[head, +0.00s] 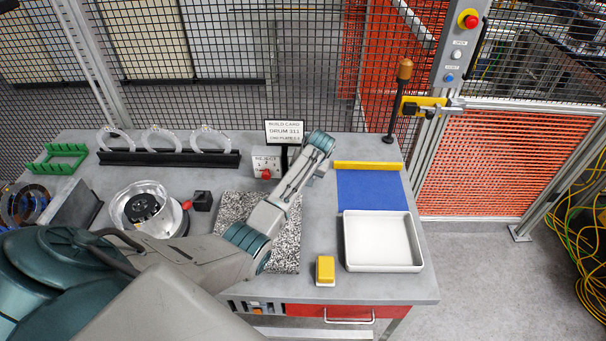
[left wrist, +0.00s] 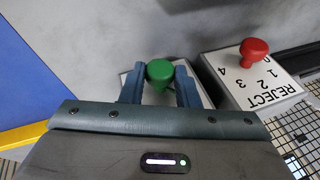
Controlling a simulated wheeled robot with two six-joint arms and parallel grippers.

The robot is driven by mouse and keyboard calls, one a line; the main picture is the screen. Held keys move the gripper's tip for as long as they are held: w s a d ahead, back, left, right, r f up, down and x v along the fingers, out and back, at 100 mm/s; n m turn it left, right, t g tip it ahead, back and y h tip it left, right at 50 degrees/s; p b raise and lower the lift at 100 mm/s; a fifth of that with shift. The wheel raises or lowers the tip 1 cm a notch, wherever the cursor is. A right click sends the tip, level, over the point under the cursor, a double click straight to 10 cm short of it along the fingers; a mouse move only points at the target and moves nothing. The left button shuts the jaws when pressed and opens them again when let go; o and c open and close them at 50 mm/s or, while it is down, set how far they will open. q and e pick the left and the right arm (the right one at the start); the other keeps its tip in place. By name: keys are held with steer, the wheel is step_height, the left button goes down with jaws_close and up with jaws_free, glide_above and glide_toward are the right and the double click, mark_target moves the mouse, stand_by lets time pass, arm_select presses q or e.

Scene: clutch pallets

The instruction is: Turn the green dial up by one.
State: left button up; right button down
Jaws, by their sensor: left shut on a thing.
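The green dial (left wrist: 160,72) shows in the left wrist view, a round knob on a small pale plate that is mostly hidden under my gripper. My left gripper (left wrist: 160,86) is shut on it, one finger on each side. In the head view my left arm reaches across the table to the back, and its wrist covers the green dial there. The number the green dial points to is hidden. My right gripper is not in view.
A REJECT box (head: 265,162) with a red knob (left wrist: 254,48) and numbers stands close beside the green dial. A sign (head: 285,131) stands behind. A blue mat (head: 372,190), a white tray (head: 383,266) and a yellow block (head: 325,268) lie to the right.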

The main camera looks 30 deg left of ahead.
arm_select(q)
steer(key=shift+r, duration=0.1)
steer(key=o, duration=1)
steer(key=shift+c, duration=0.2)
steer(key=shift+d, duration=0.1)
steer(key=b+v, duration=0.3)
steer(key=v, duration=0.7)
steer(key=shift+r+b, duration=0.35)
steer(key=shift+s+d, duration=0.1)
